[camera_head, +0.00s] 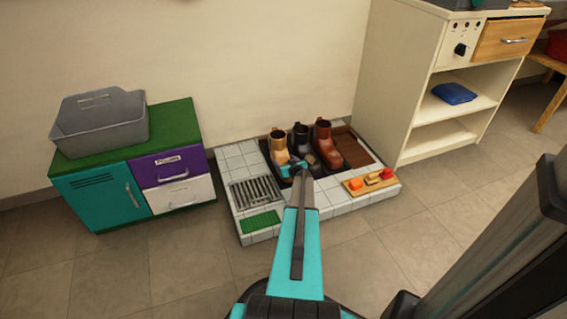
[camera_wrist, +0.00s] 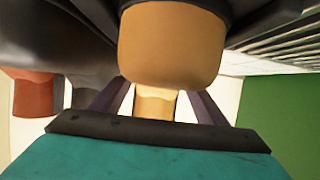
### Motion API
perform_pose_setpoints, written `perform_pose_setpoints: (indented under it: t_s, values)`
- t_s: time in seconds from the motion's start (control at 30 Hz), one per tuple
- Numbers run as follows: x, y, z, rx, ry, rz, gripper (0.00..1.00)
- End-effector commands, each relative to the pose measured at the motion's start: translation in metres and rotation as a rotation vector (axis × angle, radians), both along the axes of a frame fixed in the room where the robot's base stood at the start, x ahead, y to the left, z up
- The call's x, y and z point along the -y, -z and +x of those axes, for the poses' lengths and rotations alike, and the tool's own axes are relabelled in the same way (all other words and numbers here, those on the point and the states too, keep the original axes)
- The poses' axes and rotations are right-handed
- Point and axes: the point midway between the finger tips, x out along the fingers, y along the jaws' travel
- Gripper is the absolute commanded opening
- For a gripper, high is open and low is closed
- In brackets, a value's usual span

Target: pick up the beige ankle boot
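The beige ankle boot (camera_head: 279,147) stands upright at the left of a row of three boots on a dark tray (camera_head: 266,150). In the wrist view its rounded toe (camera_wrist: 170,45) is close to the camera, with its shaft (camera_wrist: 155,104) beyond. My gripper (camera_head: 292,168) is at the front of the boot and covers part of it in the head view. In the wrist view my gripper's fingers (camera_wrist: 157,100) are apart, one each side of the shaft, with pale gaps between. The toe hides the fingertips, so contact cannot be seen.
A black boot (camera_head: 301,138) stands close right of the beige one, then a brown boot (camera_head: 324,143). A metal grate (camera_head: 254,192) and green mat (camera_head: 259,222) lie left on the tiled platform (camera_head: 340,204). A board with colored blocks (camera_head: 370,182) lies right.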

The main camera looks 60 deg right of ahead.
Motion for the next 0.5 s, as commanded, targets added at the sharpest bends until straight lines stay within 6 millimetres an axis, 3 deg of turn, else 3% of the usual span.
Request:
perform_pose_setpoints:
  t_s: [0.03, 0.13, 0.5]
  values:
    - [0.0005, 0.0001, -0.0005, 0.0, 0.001, 0.0, 0.42]
    - [0.001, -0.0015, -0.0002, 0.002, 0.002, 0.0, 0.27]
    - [0.0011, -0.005, -0.0007, 0.001, 0.002, 0.0, 0.27]
